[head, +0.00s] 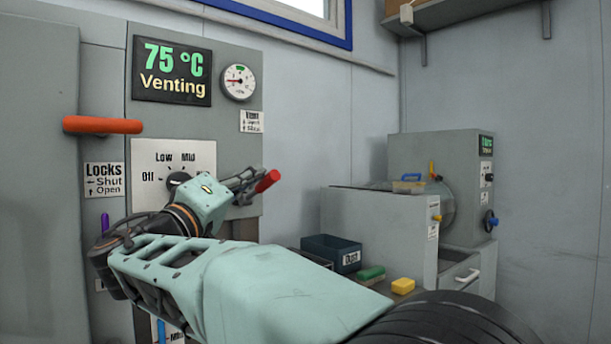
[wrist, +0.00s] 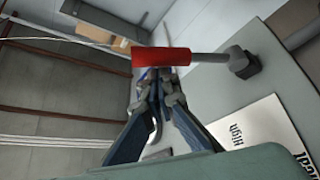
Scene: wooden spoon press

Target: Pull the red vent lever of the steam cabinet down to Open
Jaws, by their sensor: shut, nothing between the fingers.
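The red vent lever (head: 267,181) sticks out at the lower right of the grey steam cabinet (head: 232,62), below the small Vent label (head: 251,121). Its grip is tilted up to the right in the head view. In the wrist view the red grip (wrist: 161,61) lies across, on a grey rod that runs right to a dark pivot (wrist: 243,62). My gripper (head: 251,178) is shut and empty beside the lever. Its fingertips (wrist: 157,74) overlap the grip's edge in the wrist view; I cannot tell whether they touch. The cabinet display (head: 171,72) reads 75 °C Venting.
An orange handle (head: 103,125) juts out at the left. A heat dial (head: 178,180) is close behind my wrist. To the right stand a grey machine (head: 382,230), a dark blue bin (head: 331,252), and green (head: 371,272) and yellow (head: 403,286) blocks. Space right of the lever is clear.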

